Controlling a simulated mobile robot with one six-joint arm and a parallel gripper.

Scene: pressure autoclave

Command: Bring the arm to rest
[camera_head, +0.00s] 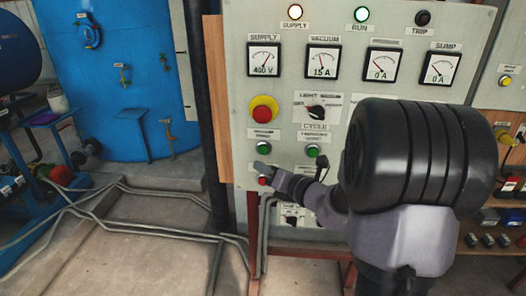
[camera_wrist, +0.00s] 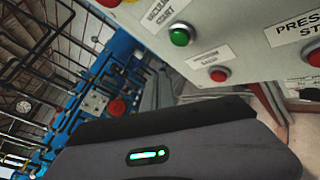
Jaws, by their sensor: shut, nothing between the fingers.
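My gripper (camera_head: 263,170) is shut and empty, in front of the lower left of the grey control panel (camera_head: 340,22). In the head view its tip overlaps the area of a red button (camera_head: 264,181); I cannot tell there whether it touches. My arm reaches in from the lower right and hides part of the panel. In the wrist view, my gripper's dark body with a green light fills the bottom. The red button (camera_wrist: 220,75) and the green vacuum button (camera_wrist: 180,36) show beyond it.
A large yellow-and-red stop button (camera_head: 263,109) and a black selector knob (camera_head: 316,112) stick out above. A blue tank (camera_head: 110,60) stands left. Pipes (camera_head: 150,228) run along the floor.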

